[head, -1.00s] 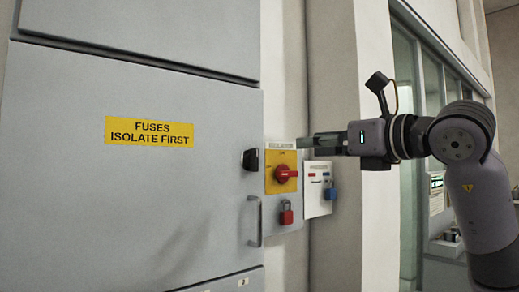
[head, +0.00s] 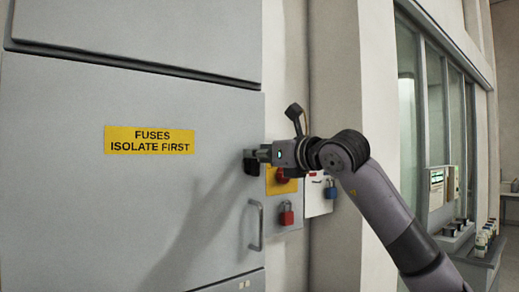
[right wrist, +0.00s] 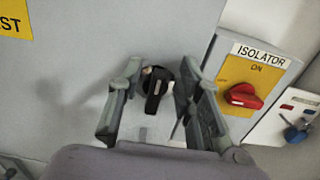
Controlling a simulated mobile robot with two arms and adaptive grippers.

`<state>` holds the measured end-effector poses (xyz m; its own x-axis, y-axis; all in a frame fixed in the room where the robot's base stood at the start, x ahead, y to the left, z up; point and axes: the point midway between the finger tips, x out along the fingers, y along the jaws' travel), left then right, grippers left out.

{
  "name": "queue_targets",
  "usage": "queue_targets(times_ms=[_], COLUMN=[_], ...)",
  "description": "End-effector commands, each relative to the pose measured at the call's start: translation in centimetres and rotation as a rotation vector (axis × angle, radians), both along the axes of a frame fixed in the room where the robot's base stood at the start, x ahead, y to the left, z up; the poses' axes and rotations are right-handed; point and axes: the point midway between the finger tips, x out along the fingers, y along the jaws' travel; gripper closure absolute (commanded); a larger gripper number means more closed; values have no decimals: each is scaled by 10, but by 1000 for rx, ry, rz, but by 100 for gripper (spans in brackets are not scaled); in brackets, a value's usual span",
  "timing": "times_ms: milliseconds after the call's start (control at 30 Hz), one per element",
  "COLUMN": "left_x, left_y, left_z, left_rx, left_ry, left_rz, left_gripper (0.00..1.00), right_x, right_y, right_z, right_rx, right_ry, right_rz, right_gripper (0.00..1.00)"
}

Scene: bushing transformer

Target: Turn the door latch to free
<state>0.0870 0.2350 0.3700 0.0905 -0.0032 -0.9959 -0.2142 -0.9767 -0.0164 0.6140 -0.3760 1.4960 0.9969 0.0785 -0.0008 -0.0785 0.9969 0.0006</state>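The door latch is a black knob with a bar handle (right wrist: 155,92) on the grey cabinet door (head: 130,200). In the head view the latch (head: 251,166) shows at the door's right edge, partly hidden by my right gripper (head: 258,154). In the right wrist view my right gripper (right wrist: 160,100) is open, with one finger on each side of the latch and visible gaps to it. The latch bar points nearly straight down, slightly tilted, in that view. My left gripper is not in view.
The isolator panel with its red switch (right wrist: 243,95) is close to the right of the gripper. A red padlock (head: 286,215) and a blue padlock (head: 331,190) hang on the panels. A metal door handle (head: 256,224) is below the latch.

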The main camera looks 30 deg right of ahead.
Motion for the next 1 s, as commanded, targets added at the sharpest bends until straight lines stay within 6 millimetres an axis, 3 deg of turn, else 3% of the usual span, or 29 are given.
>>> queue_targets(times_ms=[333, 833, 1000], left_x=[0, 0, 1], left_y=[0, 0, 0], left_z=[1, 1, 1], left_rx=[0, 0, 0], left_ry=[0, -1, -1], left_rz=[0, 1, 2], left_gripper=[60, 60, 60], right_x=[5, 5, 5], right_y=[0, 1, 2], right_z=[0, 0, -1], right_rx=[-1, -1, -1], right_ry=[0, 0, 0], right_rz=[-1, 1, 3], right_gripper=[68, 100, 100])
